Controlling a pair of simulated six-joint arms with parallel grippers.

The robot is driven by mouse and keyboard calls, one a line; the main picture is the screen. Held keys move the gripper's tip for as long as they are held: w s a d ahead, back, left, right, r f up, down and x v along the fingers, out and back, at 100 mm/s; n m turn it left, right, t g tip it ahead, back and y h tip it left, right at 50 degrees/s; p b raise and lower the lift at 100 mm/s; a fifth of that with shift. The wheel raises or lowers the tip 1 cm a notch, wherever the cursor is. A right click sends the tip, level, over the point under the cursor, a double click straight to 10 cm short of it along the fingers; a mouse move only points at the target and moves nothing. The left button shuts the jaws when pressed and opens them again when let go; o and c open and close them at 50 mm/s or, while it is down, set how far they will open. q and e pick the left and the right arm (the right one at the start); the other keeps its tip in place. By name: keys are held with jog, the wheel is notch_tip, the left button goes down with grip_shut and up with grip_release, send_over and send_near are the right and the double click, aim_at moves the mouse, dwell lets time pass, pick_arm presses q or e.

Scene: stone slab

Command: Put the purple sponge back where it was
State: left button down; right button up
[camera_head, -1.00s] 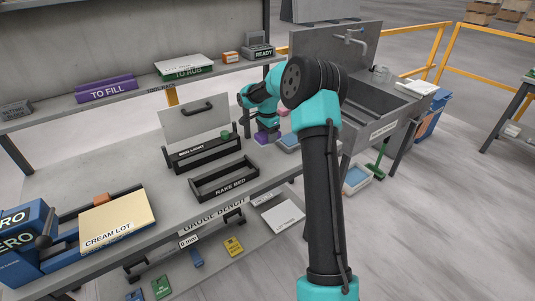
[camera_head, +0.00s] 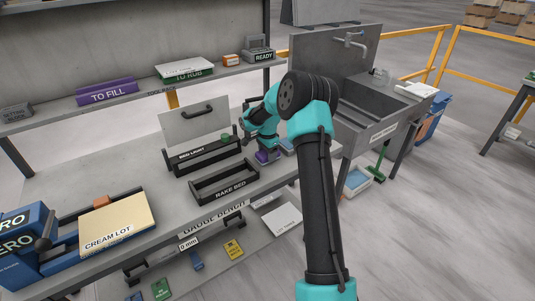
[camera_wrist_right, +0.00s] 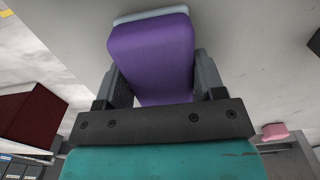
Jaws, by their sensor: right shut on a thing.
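The purple sponge (camera_head: 267,156) is at the right end of the bench, in my right gripper (camera_head: 264,149). In the right wrist view the purple sponge (camera_wrist_right: 150,52) sits between the two dark fingers, which are shut on it. A pale blue strip shows at its far edge; I cannot tell whether it is part of the sponge or a thing behind it. A blue item (camera_head: 287,145) lies just right of the sponge in the head view. I cannot tell whether the sponge touches the bench. My left gripper is out of view.
The rake bed tray (camera_head: 224,183) and the bed light box (camera_head: 208,158) stand left of the sponge. The sink (camera_head: 375,112) is beyond the bench's right end. A pink block (camera_wrist_right: 275,132) shows in the right wrist view. The shelf (camera_head: 140,97) runs along the back.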

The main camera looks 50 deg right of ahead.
jog(key=shift+f, duration=0.25)
jog(key=o, duration=0.9)
jog(key=shift+r, duration=0.15)
notch_tip(320, 180, up, 12)
jog(key=shift+r, duration=0.1)
dwell(0.7)
